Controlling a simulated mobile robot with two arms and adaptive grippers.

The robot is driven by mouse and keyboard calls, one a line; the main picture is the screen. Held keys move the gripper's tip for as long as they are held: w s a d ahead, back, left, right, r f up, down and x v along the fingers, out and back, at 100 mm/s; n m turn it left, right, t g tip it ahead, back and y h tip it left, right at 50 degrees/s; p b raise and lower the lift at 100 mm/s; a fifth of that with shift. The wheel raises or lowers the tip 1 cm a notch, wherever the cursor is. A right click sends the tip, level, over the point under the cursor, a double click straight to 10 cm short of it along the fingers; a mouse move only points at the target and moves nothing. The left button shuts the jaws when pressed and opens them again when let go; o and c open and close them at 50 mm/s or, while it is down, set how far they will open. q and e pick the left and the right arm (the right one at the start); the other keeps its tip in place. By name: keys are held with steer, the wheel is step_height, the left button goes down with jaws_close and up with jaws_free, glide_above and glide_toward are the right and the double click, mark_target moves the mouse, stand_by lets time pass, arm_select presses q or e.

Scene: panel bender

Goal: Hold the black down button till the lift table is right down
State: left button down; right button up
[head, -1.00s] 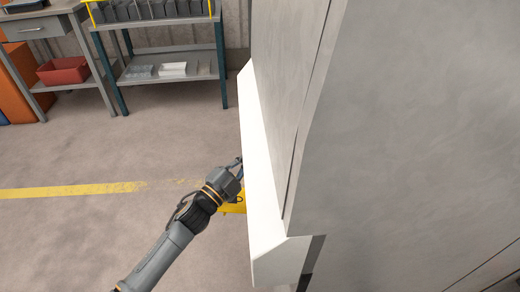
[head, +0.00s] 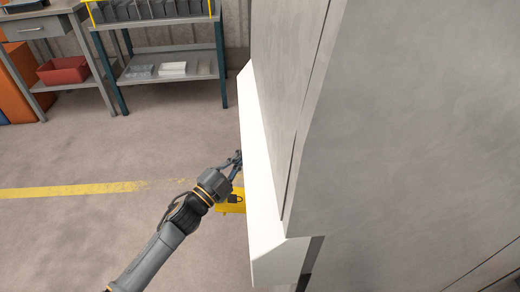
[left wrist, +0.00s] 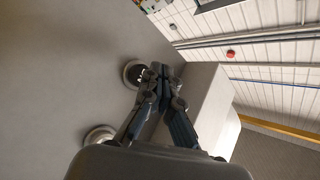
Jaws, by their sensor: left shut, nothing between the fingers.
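My left gripper (head: 238,157) is shut and empty beside the left edge of the white machine panel (head: 262,190). In the left wrist view its fingertips (left wrist: 162,70) are together, close to a grey panel face (left wrist: 70,60). A round button with a pale ring and dark centre (left wrist: 130,73) sits just left of the fingertips, partly covered by a finger. A second round fitting (left wrist: 98,136) lies lower left. I cannot tell whether the fingers touch the button. The lift table is not clearly seen. My right gripper is not in view.
A large grey machine body (head: 410,130) fills the right. A shelf rack (head: 165,72) and a bench with a red bin (head: 63,70) stand behind. The floor on the left is clear.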

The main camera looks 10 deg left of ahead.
arm_select(q)
steer(key=shift+s+a, duration=0.25)
steer(key=shift+a, duration=0.9)
steer(key=shift+s+a, duration=0.25)
steer(key=shift+a, duration=0.9)
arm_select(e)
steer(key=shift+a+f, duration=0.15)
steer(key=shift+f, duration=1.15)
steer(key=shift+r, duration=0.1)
